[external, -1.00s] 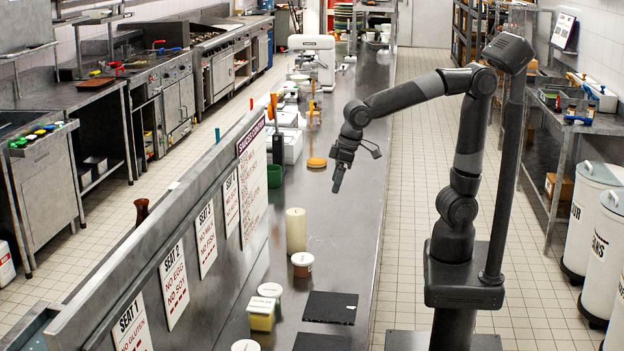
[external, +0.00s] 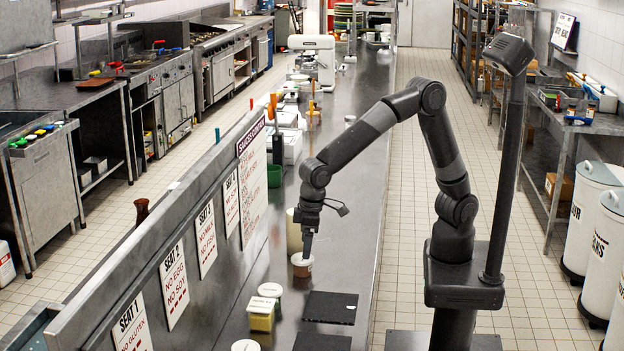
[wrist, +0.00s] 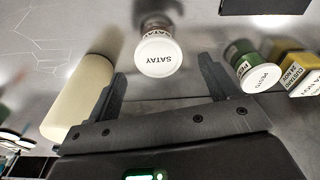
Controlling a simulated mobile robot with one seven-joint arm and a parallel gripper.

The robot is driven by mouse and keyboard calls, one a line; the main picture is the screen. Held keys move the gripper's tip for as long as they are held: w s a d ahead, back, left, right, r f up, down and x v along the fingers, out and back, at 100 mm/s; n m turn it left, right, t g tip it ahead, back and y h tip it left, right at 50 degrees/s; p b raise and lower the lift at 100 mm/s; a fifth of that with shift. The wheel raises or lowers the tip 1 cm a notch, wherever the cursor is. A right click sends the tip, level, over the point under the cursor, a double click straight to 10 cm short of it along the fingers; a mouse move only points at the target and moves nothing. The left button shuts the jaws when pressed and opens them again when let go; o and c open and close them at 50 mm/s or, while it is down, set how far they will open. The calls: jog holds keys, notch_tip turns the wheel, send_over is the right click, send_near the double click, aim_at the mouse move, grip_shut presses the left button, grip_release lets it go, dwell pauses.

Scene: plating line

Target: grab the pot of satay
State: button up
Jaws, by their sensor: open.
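The pot of satay (wrist: 158,56) is a small tub with a white lid marked SATAY, in the upper middle of the wrist view, ahead of and between my open fingers. In the external view the reddish-brown satay pot (external: 302,266) stands on the steel counter. My gripper (external: 307,250) points down right at the pot there, its fingertips overlapping the lid in the picture. In the wrist view my gripper (wrist: 164,88) is open with nothing between its fingers. I cannot tell whether a finger touches the pot.
A cream cylinder (wrist: 78,92) stands close by my left finger. A black mat (external: 330,307) lies on the counter (external: 345,215). A steel partition with signs (external: 180,225) runs along the left.

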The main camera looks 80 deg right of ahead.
aim_at(303, 265)
jog(key=shift+w+f, duration=0.2)
jog(key=shift+f, duration=0.8)
jog(key=shift+w+f, duration=0.2)
jog(key=shift+f, duration=0.8)
jog(key=shift+w+f, duration=0.2)
jog(key=shift+f, duration=0.8)
jog(key=shift+c, duration=0.5)
jog(key=c, duration=0.8)
jog(key=shift+r, duration=0.1)
jog(key=shift+c, duration=0.2)
